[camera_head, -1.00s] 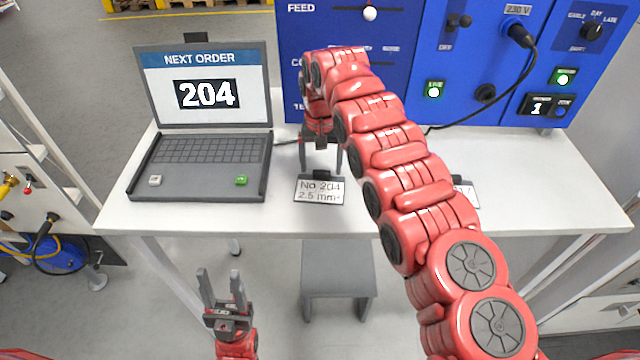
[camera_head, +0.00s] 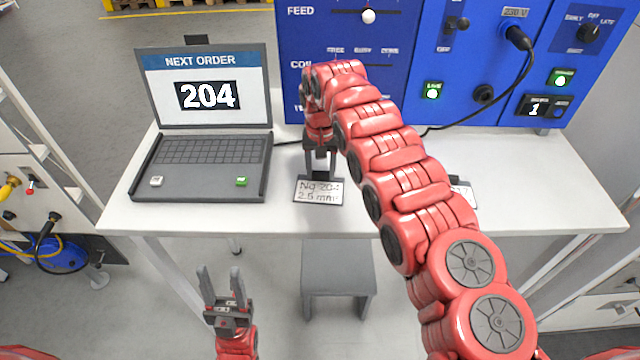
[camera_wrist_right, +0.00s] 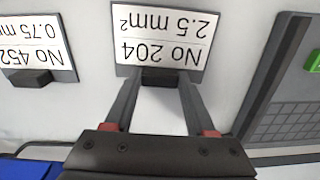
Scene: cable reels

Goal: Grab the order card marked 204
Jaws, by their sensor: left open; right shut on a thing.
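The order card marked No 204, 2.5 mm² (camera_head: 319,192), stands near the front edge of the table, right of the laptop. It also shows upside down in the right wrist view (camera_wrist_right: 165,40). My right gripper (camera_head: 320,174) reaches down behind the card and is shut on the dark block (camera_wrist_right: 160,78) at the card's back. In the right wrist view its fingers (camera_wrist_right: 161,88) lie on either side of that block. My left gripper (camera_head: 221,277) is open and empty, in front of the table and below its top.
A laptop (camera_head: 205,150) showing "204" stands on the left of the table (camera_head: 540,190). Another card, No 452 (camera_wrist_right: 35,45), stands to the right, mostly hidden behind my right arm in the head view (camera_head: 462,192). A blue panel (camera_head: 440,60) stands behind, with a grey stool (camera_head: 338,268) in front.

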